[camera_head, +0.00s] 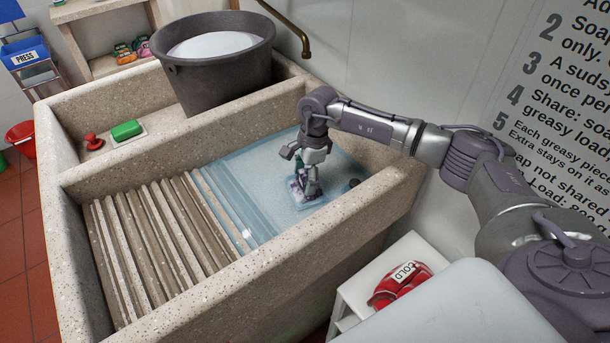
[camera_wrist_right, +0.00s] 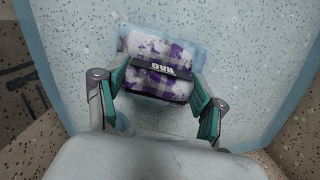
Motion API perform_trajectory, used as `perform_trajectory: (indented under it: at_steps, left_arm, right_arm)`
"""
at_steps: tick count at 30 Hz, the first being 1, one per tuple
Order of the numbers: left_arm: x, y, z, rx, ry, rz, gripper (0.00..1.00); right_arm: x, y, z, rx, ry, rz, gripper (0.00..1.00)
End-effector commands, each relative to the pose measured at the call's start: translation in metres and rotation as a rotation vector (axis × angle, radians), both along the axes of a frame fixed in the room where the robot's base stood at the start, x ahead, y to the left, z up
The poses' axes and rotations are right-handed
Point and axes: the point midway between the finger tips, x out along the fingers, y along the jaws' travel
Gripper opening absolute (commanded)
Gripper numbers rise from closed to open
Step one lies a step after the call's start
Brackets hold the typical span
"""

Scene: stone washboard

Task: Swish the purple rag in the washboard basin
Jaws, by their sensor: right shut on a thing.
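The purple rag (camera_wrist_right: 160,68) is a folded purple-and-white checked cloth with a dark labelled band, seen in the right wrist view. In the head view the rag (camera_head: 303,192) is a small patch under my right gripper (camera_head: 306,178), down in the pale blue water (camera_head: 335,175) of the washboard basin (camera_head: 390,205). In the right wrist view my right gripper (camera_wrist_right: 158,98) has its teal-padded fingers on both sides of the rag, shut on it. The ribbed washboard (camera_head: 160,235) lies left of the water. My left gripper is not in view.
A green soap bar (camera_head: 127,130) and a red stopper-like thing (camera_head: 93,141) sit in the back-left compartment. A red folded bundle (camera_head: 400,285) lies on a white stand at the front right. A brass spout (camera_head: 290,28) is above.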

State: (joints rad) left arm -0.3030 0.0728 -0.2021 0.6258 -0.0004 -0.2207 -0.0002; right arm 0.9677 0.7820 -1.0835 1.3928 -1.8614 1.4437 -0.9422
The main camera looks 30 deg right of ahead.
Motion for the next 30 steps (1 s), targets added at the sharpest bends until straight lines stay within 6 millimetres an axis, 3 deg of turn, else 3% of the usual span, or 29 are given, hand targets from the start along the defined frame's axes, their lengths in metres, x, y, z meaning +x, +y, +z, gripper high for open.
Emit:
perform_trajectory:
  at_steps: [9,19,30]
  left_arm:
    - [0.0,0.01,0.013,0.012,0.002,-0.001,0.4]
    - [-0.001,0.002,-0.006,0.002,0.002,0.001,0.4]
    - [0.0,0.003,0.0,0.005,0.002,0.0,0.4]
  right_arm:
    - [0.001,0.0,0.022,0.001,-0.002,0.001,0.35]
    - [0.0,0.0,-0.001,0.001,-0.001,0.0,0.35]
    - [0.001,0.0,0.007,0.001,-0.003,0.001,0.35]
